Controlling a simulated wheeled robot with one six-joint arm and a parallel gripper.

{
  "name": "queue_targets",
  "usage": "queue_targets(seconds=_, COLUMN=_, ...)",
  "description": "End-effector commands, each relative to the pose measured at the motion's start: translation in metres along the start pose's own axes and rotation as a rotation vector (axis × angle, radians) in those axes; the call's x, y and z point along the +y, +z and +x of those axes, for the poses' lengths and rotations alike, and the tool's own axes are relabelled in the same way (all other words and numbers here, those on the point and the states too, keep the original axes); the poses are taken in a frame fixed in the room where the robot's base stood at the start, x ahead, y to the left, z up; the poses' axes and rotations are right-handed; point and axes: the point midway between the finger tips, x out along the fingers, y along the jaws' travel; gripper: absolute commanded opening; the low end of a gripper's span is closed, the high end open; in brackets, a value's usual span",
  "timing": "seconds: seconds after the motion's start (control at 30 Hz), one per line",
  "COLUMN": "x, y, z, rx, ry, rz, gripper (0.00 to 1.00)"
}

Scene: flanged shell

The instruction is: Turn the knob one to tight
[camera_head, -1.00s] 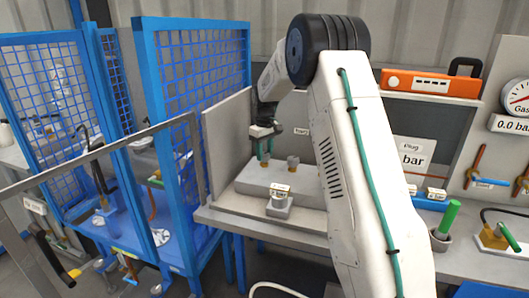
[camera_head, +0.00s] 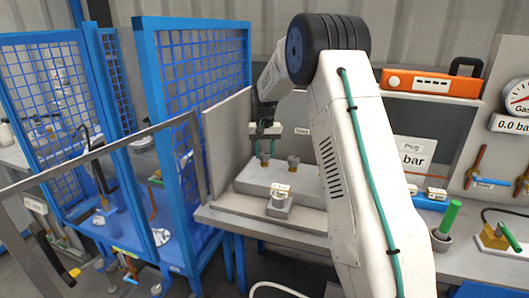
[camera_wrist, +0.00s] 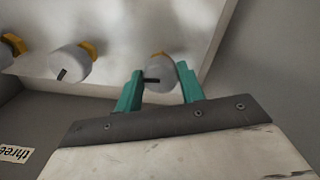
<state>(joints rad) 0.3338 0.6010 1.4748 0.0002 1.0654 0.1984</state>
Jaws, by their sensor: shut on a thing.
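Three grey round knobs with black pointer marks and orange-yellow parts behind them show in the wrist view. My gripper (camera_wrist: 161,88) has its green fingers on either side of the right-hand knob (camera_wrist: 159,74) and is shut on it. This knob's black mark points to the left in that view. The middle knob (camera_wrist: 72,62) and the knob at the left edge (camera_wrist: 6,53) are free. In the head view, my gripper (camera_head: 265,154) points down onto the grey raised block, beside another knob (camera_head: 293,160). No label for the held knob is readable.
An upside-down label "three" (camera_wrist: 15,153) lies at lower left in the wrist view. In the head view, a small labelled unit (camera_head: 280,201) stands in front of the block (camera_head: 250,181). A blue mesh fence (camera_head: 200,90) stands close on the left.

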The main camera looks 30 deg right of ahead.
Motion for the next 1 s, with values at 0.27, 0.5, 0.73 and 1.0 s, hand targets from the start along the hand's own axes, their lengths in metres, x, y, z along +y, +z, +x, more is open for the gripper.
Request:
queue_targets(seconds=0.27, x=0.0004, y=0.0002, z=-0.0003, rx=-0.001, ry=0.001, rz=0.104, gripper=0.16)
queue_targets(seconds=0.5, x=0.0005, y=0.0002, z=-0.0003, rx=-0.001, ry=0.001, rz=0.130, gripper=0.16)
queue_targets(seconds=0.73, x=0.0006, y=0.0001, z=-0.0003, rx=-0.001, ry=0.001, rz=0.131, gripper=0.16)
queue_targets(seconds=1.0, x=0.0000, y=0.0001, z=-0.0002, rx=-0.001, ry=0.001, rz=0.130, gripper=0.60)
